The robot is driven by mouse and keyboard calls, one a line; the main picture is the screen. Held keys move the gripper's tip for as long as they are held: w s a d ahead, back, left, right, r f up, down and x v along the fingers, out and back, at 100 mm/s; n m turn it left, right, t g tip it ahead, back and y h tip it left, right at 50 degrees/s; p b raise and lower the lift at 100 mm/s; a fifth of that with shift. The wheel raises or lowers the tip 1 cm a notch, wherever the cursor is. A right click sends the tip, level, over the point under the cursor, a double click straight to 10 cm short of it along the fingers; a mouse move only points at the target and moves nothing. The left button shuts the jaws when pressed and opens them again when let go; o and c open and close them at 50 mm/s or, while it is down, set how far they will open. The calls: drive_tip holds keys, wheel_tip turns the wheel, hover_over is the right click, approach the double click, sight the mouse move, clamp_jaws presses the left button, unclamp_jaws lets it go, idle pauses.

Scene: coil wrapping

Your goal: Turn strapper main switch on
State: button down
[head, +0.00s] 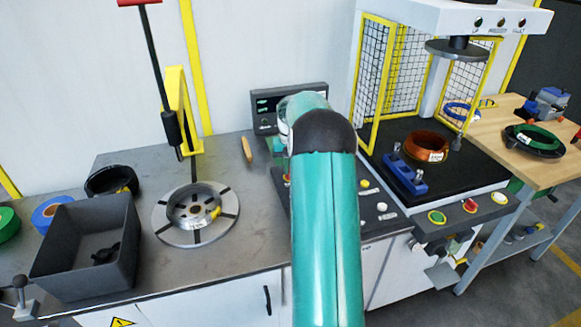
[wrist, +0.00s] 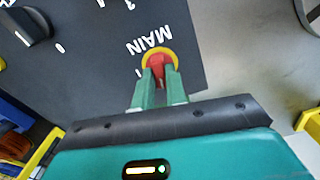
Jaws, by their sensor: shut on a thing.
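The main switch (wrist: 160,62) shows in the wrist view as a red handle on a round yellow plate, with the word MAIN printed beside it on a dark panel (wrist: 105,70). My gripper (wrist: 159,84) has its two green fingers closed on the red handle, one on each side. The fingers cover part of the handle and plate. A small white mark shows left of the plate. In the head view my teal arm reaches over the strapper's control panel (head: 376,217) and hides the gripper and the switch.
A black knob (wrist: 28,24) sits on the same panel in the wrist view. In the head view a display box (head: 262,98) stands behind my arm. A grey bin (head: 62,271) and round turntable (head: 165,228) lie left; a caged press (head: 455,175) stands right.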

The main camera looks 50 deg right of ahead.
drive_tip(key=m, duration=0.4)
drive_tip(key=shift+m, duration=0.3)
drive_tip(key=m, duration=0.3)
drive_tip(key=shift+m, duration=0.3)
drive_tip(key=m, duration=0.4)
drive_tip(key=shift+m, duration=1.8)
drive_tip(key=c, duration=1.4)
unclamp_jaws()
drive_tip(key=shift+c, duration=0.2)
drive_tip(key=shift+r, duration=0.1)
